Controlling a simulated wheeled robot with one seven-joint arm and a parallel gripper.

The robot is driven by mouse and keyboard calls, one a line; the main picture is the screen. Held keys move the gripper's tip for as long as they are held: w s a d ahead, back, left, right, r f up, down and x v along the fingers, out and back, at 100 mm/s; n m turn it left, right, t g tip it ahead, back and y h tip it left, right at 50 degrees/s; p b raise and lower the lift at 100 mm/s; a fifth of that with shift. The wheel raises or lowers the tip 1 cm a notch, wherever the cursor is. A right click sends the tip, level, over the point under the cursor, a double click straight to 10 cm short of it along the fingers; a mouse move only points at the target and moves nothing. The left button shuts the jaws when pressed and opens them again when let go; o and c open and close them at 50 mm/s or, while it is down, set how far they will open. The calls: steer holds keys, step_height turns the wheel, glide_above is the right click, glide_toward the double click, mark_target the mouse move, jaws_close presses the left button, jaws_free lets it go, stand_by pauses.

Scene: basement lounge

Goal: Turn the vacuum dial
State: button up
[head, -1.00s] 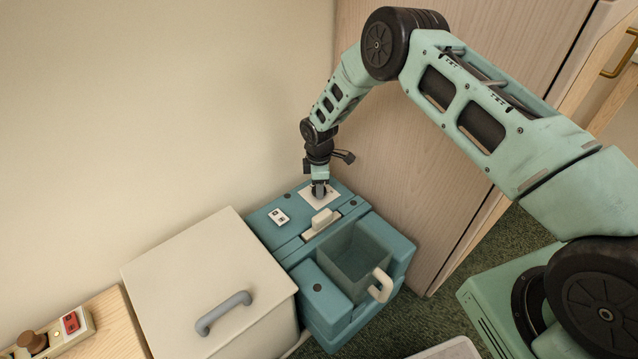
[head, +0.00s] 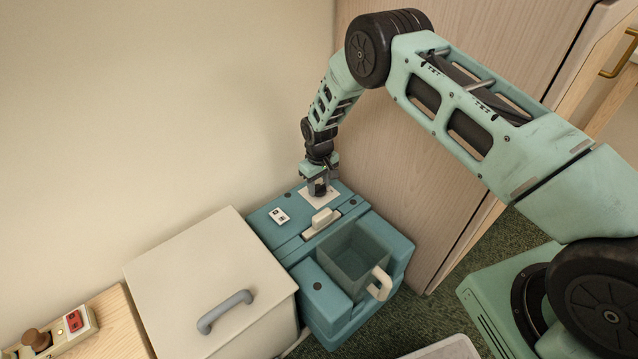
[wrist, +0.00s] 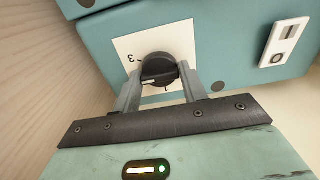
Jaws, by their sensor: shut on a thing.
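The vacuum dial (wrist: 158,68) is a round black knob with a pale pointer mark, on a white plate (wrist: 178,35) with printed numbers, of which a 3 is readable. The plate lies on top of the teal vacuum machine (head: 270,238), at its back right corner in the head view. My gripper (wrist: 159,84) has one finger on each side of the dial and is shut on it. In the head view my gripper (head: 319,191) points down at the plate and hides most of the dial.
A white switch panel (head: 279,215), a cream handle block (head: 321,220) and a clear bin (head: 352,258) with a cream handle are on the machine. A cream lidded box (head: 190,275) stands left. A wall is behind, a wood panel (head: 420,180) right.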

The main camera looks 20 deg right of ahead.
mark_target(319, 186)
steer(key=m, duration=0.5)
steer(key=shift+m, duration=0.4)
stand_by(0.3)
steer(key=o, duration=1)
steer(key=shift+r, duration=0.1)
step_height(319, 186, up, 17)
steer(key=p, duration=0.4)
steer(key=shift+r, duration=0.1)
